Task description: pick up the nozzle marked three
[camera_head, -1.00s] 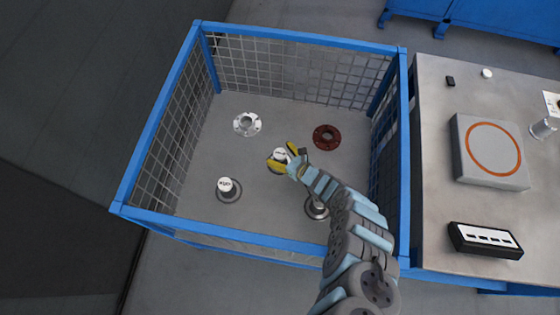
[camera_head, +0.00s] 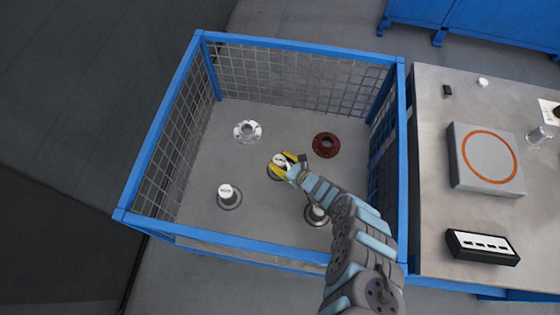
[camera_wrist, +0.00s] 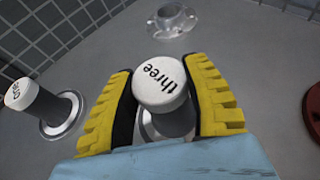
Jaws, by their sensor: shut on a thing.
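The nozzle marked "three" (camera_wrist: 160,84) has a white cap with black lettering and a grey neck. It stands in the middle of the basket floor, and its cap also shows in the head view (camera_head: 279,160). My gripper (camera_wrist: 165,105) has yellow ridged fingers, one on each side of this nozzle, shut on it. In the head view my gripper (camera_head: 281,164) reaches in from the lower right. The nozzle's flange is partly hidden by the cap and fingers. The nozzle looks upright; I cannot tell whether its base touches the floor.
Another white-capped nozzle (camera_head: 228,194) stands left. A silver flange (camera_head: 247,132) and a red flange (camera_head: 326,145) lie behind. A further nozzle (camera_head: 316,214) is partly behind my arm. A table (camera_head: 440,185) with a grey block (camera_head: 485,158) stands right.

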